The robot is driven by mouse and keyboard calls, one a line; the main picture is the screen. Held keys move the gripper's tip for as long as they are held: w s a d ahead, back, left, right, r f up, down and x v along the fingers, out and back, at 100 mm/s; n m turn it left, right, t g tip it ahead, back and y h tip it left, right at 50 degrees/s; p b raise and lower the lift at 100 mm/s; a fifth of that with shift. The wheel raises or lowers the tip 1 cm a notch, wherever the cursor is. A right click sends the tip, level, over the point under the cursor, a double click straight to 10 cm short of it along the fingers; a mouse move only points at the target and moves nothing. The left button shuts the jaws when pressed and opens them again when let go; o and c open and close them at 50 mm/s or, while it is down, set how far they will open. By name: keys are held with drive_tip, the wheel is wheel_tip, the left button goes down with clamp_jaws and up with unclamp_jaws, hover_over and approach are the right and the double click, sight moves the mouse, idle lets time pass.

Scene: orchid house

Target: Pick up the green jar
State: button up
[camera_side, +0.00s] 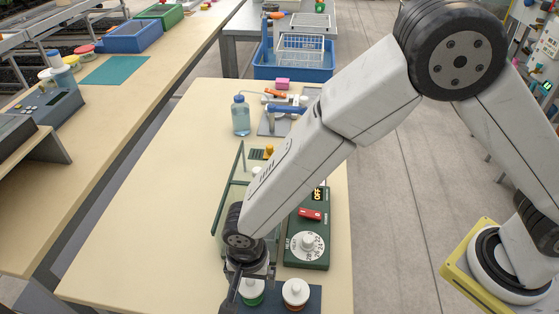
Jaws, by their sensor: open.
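The green jar (252,298) has a white lid and stands upright on a dark blue mat (314,296) at the bottom of the side view. A similar jar (295,294) with an orange-brown body and a white lid stands to its right. My gripper (235,297) is open and points down, just left of the green jar in the picture. One dark finger overlaps the jar's left edge. I cannot tell whether it touches the jar, and the fingertips are partly cut off by the lower frame edge.
A green control box (322,255) with a white dial and red switch stands behind the jars. A green-framed glass piece (219,205) is left of my arm. A blue bottle (240,116) stands farther back. The table's left part (150,220) is clear.

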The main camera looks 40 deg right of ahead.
sight(251, 288)
drive_tip(key=shift+a+f, duration=0.1)
drive_tip(key=shift+f, duration=2)
drive_tip(key=shift+w, duration=0.1)
drive_tip(key=c, duration=1.2)
drive_tip(key=shift+r, duration=0.15)
